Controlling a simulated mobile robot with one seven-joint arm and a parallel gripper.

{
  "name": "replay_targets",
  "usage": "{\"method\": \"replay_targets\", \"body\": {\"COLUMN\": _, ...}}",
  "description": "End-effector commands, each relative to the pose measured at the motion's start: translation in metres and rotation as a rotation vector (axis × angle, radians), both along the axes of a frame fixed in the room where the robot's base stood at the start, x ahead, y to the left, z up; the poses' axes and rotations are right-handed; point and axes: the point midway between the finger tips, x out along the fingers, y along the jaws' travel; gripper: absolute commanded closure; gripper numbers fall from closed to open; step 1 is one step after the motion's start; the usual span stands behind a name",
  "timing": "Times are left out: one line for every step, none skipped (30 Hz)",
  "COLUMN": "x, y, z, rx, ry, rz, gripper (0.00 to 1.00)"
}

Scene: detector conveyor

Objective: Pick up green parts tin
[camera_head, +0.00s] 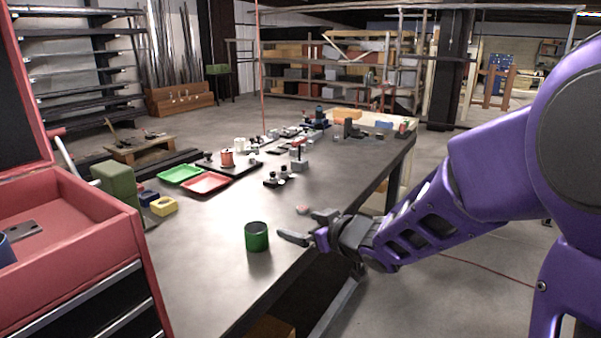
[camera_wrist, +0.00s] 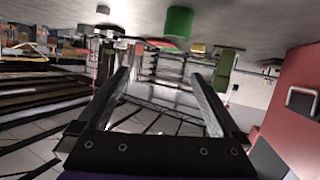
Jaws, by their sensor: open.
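The green parts tin (camera_head: 257,237) is a small dark green cylinder standing upright on the grey tabletop near the front edge. In the wrist view the picture is upside down, and the tin (camera_wrist: 179,22) shows at the top, beyond the fingers and off their line. My gripper (camera_head: 300,227) is just right of the tin in the head view, over the table edge, and apart from it. In the wrist view my gripper (camera_wrist: 160,78) has its two fingers spread wide with nothing between them.
The workbench (camera_head: 215,285) is clear around the tin. A small reddish piece (camera_head: 302,209) lies behind my gripper. A yellow block (camera_head: 163,206), red tray (camera_head: 204,184) and green tray (camera_head: 180,174) are farther back. A red tool chest (camera_head: 75,225) stands at left.

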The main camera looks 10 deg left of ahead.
Motion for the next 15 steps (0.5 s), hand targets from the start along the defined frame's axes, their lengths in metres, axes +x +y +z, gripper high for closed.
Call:
{"method": "replay_targets", "body": {"x": -0.008, "y": 0.001, "z": -0.015, "rx": 0.011, "ry": 0.035, "rz": 0.008, "gripper": 0.00}}
{"method": "replay_targets", "body": {"x": -0.011, "y": 0.002, "z": -0.018, "rx": 0.018, "ry": 0.045, "rz": 0.014, "gripper": 0.00}}
{"method": "replay_targets", "body": {"x": -0.016, "y": 0.003, "z": -0.022, "rx": 0.026, "ry": 0.056, "rz": 0.019, "gripper": 0.00}}
{"method": "replay_targets", "body": {"x": -0.018, "y": 0.004, "z": -0.024, "rx": 0.029, "ry": 0.062, "rz": 0.024, "gripper": 0.00}}
{"method": "replay_targets", "body": {"x": -0.019, "y": 0.006, "z": -0.026, "rx": 0.032, "ry": 0.065, "rz": 0.028, "gripper": 0.00}}
{"method": "replay_targets", "body": {"x": -0.020, "y": 0.008, "z": -0.028, "rx": 0.036, "ry": 0.070, "rz": 0.031, "gripper": 0.00}}
{"method": "replay_targets", "body": {"x": -0.019, "y": 0.010, "z": -0.030, "rx": 0.038, "ry": 0.072, "rz": 0.032, "gripper": 0.00}}
{"method": "replay_targets", "body": {"x": -0.017, "y": 0.012, "z": -0.032, "rx": 0.038, "ry": 0.073, "rz": 0.033, "gripper": 0.00}}
{"method": "replay_targets", "body": {"x": -0.014, "y": 0.017, "z": -0.034, "rx": 0.038, "ry": 0.072, "rz": 0.034, "gripper": 0.00}}
{"method": "replay_targets", "body": {"x": -0.011, "y": 0.021, "z": -0.037, "rx": 0.037, "ry": 0.073, "rz": 0.035, "gripper": 0.00}}
{"method": "replay_targets", "body": {"x": -0.007, "y": 0.025, "z": -0.040, "rx": 0.037, "ry": 0.074, "rz": 0.035, "gripper": 0.00}}
{"method": "replay_targets", "body": {"x": -0.001, "y": 0.031, "z": -0.043, "rx": 0.038, "ry": 0.072, "rz": 0.035, "gripper": 0.00}}
{"method": "replay_targets", "body": {"x": 0.003, "y": 0.036, "z": -0.046, "rx": 0.038, "ry": 0.073, "rz": 0.036, "gripper": 0.00}}
{"method": "replay_targets", "body": {"x": 0.007, "y": 0.041, "z": -0.048, "rx": 0.037, "ry": 0.073, "rz": 0.035, "gripper": 0.00}}
{"method": "replay_targets", "body": {"x": 0.013, "y": 0.047, "z": -0.051, "rx": 0.037, "ry": 0.073, "rz": 0.035, "gripper": 0.00}}
